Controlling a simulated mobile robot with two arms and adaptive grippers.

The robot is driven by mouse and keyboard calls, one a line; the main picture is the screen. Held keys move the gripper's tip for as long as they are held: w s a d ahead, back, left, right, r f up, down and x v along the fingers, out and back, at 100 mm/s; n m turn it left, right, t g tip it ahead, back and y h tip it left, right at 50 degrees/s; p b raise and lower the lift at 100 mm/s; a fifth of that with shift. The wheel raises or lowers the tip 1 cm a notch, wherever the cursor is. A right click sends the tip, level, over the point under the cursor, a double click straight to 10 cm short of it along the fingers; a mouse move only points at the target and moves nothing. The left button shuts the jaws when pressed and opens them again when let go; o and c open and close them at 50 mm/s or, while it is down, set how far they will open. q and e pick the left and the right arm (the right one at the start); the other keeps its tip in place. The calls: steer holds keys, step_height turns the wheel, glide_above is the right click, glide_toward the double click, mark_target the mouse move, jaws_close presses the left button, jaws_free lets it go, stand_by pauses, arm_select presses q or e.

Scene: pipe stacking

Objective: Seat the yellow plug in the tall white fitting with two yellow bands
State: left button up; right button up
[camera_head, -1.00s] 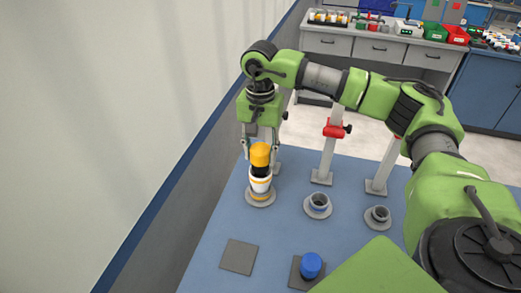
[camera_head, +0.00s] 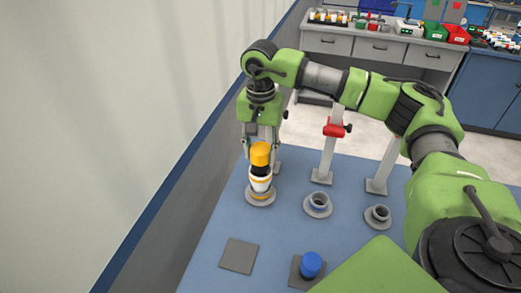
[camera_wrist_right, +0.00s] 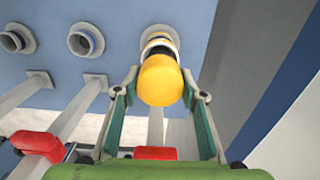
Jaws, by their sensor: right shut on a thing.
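The tall white fitting with yellow bands (camera_head: 260,185) stands upright on a round grey flange at the left of the blue table. The yellow plug (camera_head: 260,154), with a dark lower part, sits upright on top of the fitting, in line with it. How deep the plug reaches into the fitting is hidden. My right gripper (camera_head: 261,151) points down from above and is shut on the yellow plug. In the right wrist view the plug (camera_wrist_right: 160,80) is between the two fingers, with the white fitting (camera_wrist_right: 160,38) behind it. My left gripper is not in view.
Two grey flanged sockets (camera_head: 317,205) (camera_head: 378,216) stand to the right of the fitting. A blue plug (camera_head: 311,265) sits on a dark square pad at the front, beside an empty pad (camera_head: 239,256). Posts with red clamps (camera_head: 334,131) rise behind. A wall is close on the left.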

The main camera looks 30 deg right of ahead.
mark_target(260, 159)
steer(key=shift+f+b, duration=1.35)
steer(key=shift+f, duration=0.5)
stand_by(0.6)
steer(key=o, duration=1.2)
steer(key=shift+o, duration=0.2)
steer(key=shift+r, duration=0.3)
step_height(260, 159, up, 12)
steer(key=shift+f, duration=0.25)
steer(key=shift+f, duration=0.1)
